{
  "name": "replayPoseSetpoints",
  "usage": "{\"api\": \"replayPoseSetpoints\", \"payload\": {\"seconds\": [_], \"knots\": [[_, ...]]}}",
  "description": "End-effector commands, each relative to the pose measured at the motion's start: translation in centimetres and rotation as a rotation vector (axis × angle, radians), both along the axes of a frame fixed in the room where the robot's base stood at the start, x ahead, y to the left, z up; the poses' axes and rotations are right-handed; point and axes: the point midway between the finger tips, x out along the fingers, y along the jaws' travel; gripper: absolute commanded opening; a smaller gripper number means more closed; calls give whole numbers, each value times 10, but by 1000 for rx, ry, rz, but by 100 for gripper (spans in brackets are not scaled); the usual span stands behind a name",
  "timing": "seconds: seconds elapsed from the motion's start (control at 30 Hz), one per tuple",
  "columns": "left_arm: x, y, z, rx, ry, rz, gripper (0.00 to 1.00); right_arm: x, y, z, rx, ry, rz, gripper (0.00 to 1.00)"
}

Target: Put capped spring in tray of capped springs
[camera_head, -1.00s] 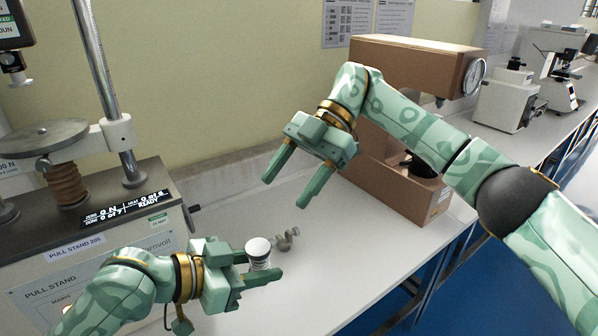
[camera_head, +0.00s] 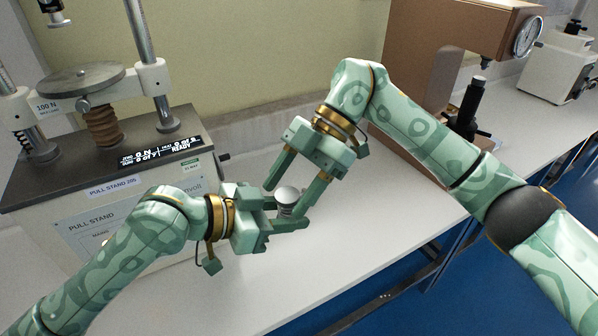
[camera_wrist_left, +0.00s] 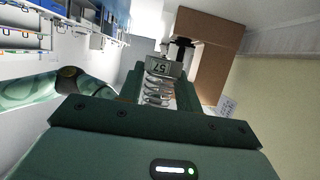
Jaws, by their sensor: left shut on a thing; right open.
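The capped spring (camera_head: 287,194), with a pale round cap, is held upright between the fingers of my left gripper (camera_head: 289,214), which is shut on it. In the left wrist view the metal coils of the capped spring (camera_wrist_left: 157,92) show, with a grey end piece marked 57. My right gripper (camera_head: 286,199) is open and comes down from above, its fingers on either side of the cap. I cannot tell whether they touch it. No tray of capped springs is visible in these views.
The pull stand (camera_head: 105,165) with its round plate stands at the left. A brown hardness tester (camera_head: 415,70) with a dial stands at the back right, and a white instrument (camera_head: 552,68) beyond it. The white bench (camera_head: 290,285) is clear in front, ending at an edge at right.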

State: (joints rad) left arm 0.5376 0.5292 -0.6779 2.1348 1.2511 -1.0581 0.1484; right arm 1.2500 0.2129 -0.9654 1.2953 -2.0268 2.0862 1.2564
Motion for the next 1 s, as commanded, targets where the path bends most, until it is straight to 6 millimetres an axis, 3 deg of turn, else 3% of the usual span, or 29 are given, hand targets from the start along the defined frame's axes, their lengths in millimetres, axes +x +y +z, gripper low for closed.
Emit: {"api": "replayPoseSetpoints", "payload": {"seconds": [0.2, 0.4, 0.47, 0.5, 0.57, 0.87, 1.0], "knots": [[0, 0, 0, -1, 0, 0, 6, 0, 0, 0, 1, -1, 0, 61], [-1, -1, 0, -1, 0, -2, 6, 0, 0, 0, 1, -3, 0, 10], [-1, -1, 0, -2, 0, -4, 6, 1, 0, 0, 1, -3, -1, 10], [-1, -1, 1, -2, 0, -4, 43, 1, 0, 0, 2, -4, 0, 10], [-1, -1, 1, -2, 0, -4, 60, 1, 0, 0, 2, -4, 0, 6], [-1, 1, 1, 0, 0, -1, 60, 0, 0, 0, 1, -2, 1, 6], [-6, 14, 6, 2, -2, 1, 60, 0, 0, 0, 1, -2, 1, 6]]}}
